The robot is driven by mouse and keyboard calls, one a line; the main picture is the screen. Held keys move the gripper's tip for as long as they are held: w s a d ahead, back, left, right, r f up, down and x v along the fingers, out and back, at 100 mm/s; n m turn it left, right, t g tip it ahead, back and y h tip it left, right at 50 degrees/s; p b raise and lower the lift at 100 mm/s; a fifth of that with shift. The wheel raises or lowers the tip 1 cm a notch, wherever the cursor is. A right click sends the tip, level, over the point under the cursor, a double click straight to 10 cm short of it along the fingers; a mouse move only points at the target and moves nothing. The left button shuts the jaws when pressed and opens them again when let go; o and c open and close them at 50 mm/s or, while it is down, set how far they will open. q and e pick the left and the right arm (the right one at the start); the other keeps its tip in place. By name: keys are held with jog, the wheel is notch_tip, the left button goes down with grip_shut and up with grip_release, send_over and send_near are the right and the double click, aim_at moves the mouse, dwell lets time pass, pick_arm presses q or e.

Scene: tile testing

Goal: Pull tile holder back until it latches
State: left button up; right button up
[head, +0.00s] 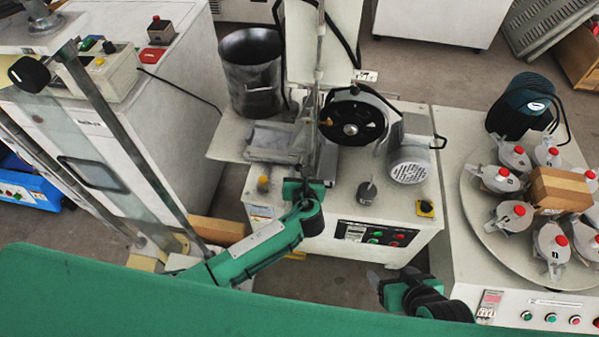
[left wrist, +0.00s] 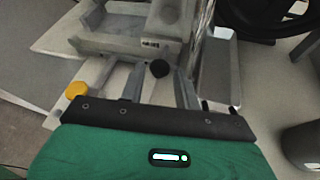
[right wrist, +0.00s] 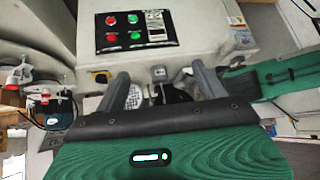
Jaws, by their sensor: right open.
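The tile holder appears to be the light grey block (left wrist: 115,42) with a small label in the left wrist view. In the head view, a grey metal tray (head: 270,142) shows on the machine's left side. A round black knob (left wrist: 158,69) is in front of the block. My left gripper (left wrist: 160,80) has its fingers apart around the knob's line, with visible gaps on both sides. In the head view my left gripper (head: 303,180) is at the machine's front edge. My right gripper (head: 374,280) is open and empty, low before the control panel (right wrist: 135,30).
A yellow knob (left wrist: 77,89) is left of my left gripper.

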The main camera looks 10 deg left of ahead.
pick_arm(q)
jog(key=shift+x, duration=0.9)
pick_arm(e)
jog(key=shift+w+a+f+t, duration=0.1)
jog(key=shift+w+a+t, duration=0.2)
jog(key=shift+a, duration=0.2)
